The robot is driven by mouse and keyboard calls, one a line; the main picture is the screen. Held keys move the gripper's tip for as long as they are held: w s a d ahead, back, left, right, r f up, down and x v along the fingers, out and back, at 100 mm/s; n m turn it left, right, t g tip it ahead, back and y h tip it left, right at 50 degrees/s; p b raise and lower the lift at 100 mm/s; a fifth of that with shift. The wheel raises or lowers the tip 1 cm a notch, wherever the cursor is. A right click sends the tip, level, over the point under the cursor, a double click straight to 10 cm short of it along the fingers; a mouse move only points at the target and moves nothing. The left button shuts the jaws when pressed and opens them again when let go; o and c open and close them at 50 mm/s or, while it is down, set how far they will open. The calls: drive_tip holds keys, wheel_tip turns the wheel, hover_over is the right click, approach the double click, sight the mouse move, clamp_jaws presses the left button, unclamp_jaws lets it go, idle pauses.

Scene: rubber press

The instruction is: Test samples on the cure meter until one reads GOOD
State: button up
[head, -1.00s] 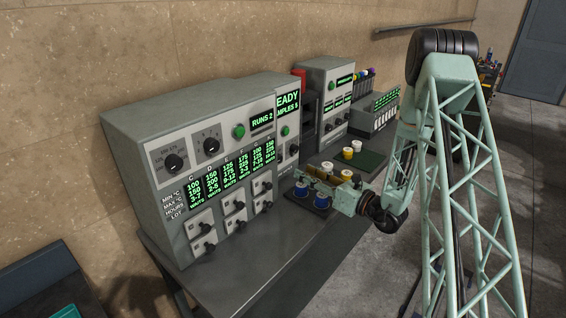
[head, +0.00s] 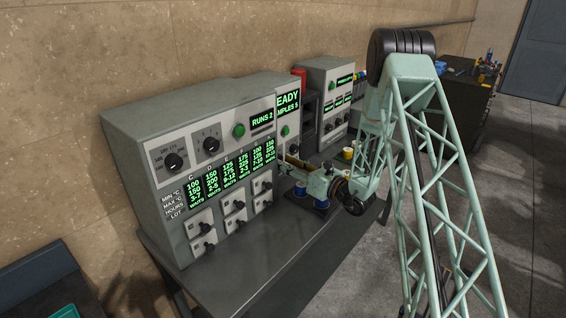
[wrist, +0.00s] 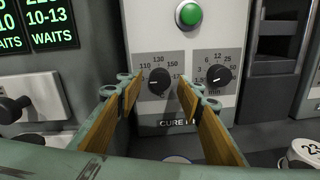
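The cure meter (head: 287,125) is a grey unit with a green button and a display showing READY and SAMPLES 5, partly cut off by the large grey cabinet. In the wrist view its panel shows a green button (wrist: 188,13), a left knob (wrist: 158,85) and a right knob (wrist: 217,75). My gripper (wrist: 159,92) is open and empty, its wood-coloured finger pads pointing at the panel around the left knob. In the head view my gripper (head: 284,166) is in front of the meter.
The large grey cabinet (head: 150,125) with RUNS 2, lot readouts and knobs stands left of the meter. Another grey unit (head: 335,80) stands farther back. A yellow-topped cup (head: 347,153) is partly behind my arm. The bench front (head: 275,262) is clear.

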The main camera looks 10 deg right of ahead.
drive_tip(key=shift+w+a, duration=0.35)
drive_tip(key=shift+w, duration=0.15)
drive_tip(key=shift+c, duration=0.7)
drive_tip(key=c, duration=0.7)
